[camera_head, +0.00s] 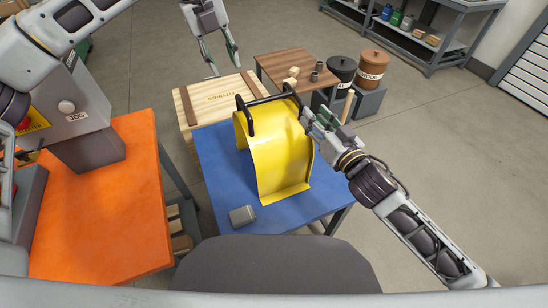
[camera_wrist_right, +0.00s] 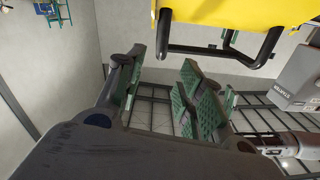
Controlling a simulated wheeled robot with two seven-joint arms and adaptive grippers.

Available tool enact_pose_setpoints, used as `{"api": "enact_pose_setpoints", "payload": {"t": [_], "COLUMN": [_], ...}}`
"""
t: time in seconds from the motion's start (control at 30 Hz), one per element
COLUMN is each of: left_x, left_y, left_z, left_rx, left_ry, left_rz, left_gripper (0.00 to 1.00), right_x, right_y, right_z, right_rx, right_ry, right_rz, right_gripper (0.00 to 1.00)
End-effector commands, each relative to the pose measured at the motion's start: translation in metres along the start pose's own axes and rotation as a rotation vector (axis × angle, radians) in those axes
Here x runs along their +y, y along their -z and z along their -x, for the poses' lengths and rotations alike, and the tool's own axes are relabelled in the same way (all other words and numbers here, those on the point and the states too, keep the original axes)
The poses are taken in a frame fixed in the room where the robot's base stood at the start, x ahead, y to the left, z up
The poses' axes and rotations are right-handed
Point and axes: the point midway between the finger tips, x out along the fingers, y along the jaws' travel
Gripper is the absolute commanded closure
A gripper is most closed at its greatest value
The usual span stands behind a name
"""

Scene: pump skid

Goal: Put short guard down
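The yellow guard (camera_head: 280,150), a bent sheet with a black bar handle (camera_head: 268,99) on top, stands on the blue table (camera_head: 225,185) in the head view. Its lower flange appears to rest on the tabletop. The guard (camera_wrist_right: 235,12) and its handle (camera_wrist_right: 215,51) also show at the top of the right wrist view. My right gripper (camera_head: 312,115) is beside the guard's upper right side, near the handle's end. Its green-padded fingers (camera_wrist_right: 160,92) are apart with nothing between them. My left gripper (camera_head: 219,62) is open and empty above the wooden crate, away from the guard.
A small grey block (camera_head: 242,216) lies on the blue table's front left. An orange table (camera_head: 110,200) stands at left. A wooden crate (camera_head: 195,108), a brown table (camera_head: 275,65) with small parts, and bins (camera_head: 371,70) stand behind. The floor at right is clear.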

Motion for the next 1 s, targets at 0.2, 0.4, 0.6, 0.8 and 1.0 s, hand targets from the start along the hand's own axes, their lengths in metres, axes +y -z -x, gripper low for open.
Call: {"api": "enact_pose_setpoints", "payload": {"t": [0.2, 0.4, 0.6, 0.8, 1.0], "left_x": [0.000, 0.000, 0.000, 0.000, 0.000], "left_y": [0.000, 0.000, 0.000, 0.000, 0.000], "left_z": [0.000, 0.000, 0.000, 0.000, 0.000], "left_rx": [0.000, 0.000, 0.000, 0.000, 0.000], "left_ry": [0.000, 0.000, 0.000, 0.000, 0.000], "left_rz": [0.000, 0.000, 0.000, 0.000, 0.000], "left_gripper": [0.63, 0.63, 0.63, 0.63, 0.63], "right_x": [0.000, 0.000, 0.000, 0.000, 0.000], "right_y": [-0.001, -0.001, 0.000, 0.000, 0.000], "right_z": [0.013, 0.022, 0.026, 0.027, 0.027], "right_rx": [-0.001, -0.002, 0.000, 0.000, 0.000], "right_ry": [-0.001, -0.001, -0.001, -0.001, -0.001], "right_rz": [-0.001, -0.001, 0.001, 0.001, 0.000], "right_gripper": [0.63, 0.63, 0.63, 0.63, 0.63]}}
